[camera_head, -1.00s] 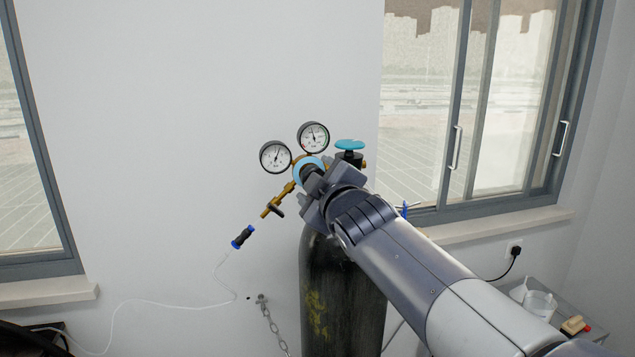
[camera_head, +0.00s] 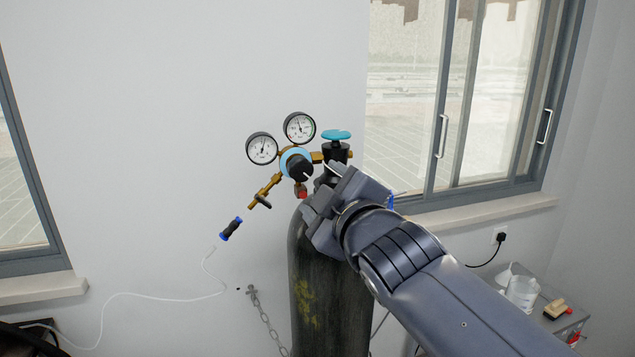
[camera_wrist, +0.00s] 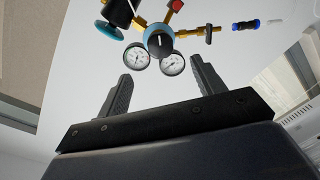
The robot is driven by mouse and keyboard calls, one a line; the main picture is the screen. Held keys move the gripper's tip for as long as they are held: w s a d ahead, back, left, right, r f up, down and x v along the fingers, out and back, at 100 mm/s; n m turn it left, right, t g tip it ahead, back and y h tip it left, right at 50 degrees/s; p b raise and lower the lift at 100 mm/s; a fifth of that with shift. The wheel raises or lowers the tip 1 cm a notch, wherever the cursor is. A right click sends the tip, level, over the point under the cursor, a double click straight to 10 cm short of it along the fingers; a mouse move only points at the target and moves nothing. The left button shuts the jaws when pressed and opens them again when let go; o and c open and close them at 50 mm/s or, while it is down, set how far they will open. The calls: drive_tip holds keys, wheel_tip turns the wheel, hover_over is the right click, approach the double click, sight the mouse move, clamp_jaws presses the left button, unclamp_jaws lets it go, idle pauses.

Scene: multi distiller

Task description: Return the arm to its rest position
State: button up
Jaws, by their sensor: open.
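My gripper (camera_head: 318,196) is open and empty, in front of the upper part of a dark gas cylinder (camera_head: 308,285). In the wrist view its two dark fingers (camera_wrist: 160,88) stand wide apart with nothing between them. The regulator's black knob with a blue ring (camera_head: 297,164) is clear of the fingers, above and left of them in the head view. The regulator also shows at the top of the wrist view (camera_wrist: 159,41). My gripper partly covers the cylinder's top.
A chain (camera_head: 265,325) runs near the cylinder.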

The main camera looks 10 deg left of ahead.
sight(303, 171)
drive_tip(key=shift+s+d, duration=0.15)
drive_tip(key=shift+s, duration=0.05)
idle(0.3)
drive_tip(key=x, duration=1.1)
drive_tip(key=shift+b, duration=0.35)
drive_tip(key=shift+s+d+r, duration=0.1)
drive_tip(key=shift+s, duration=0.05)
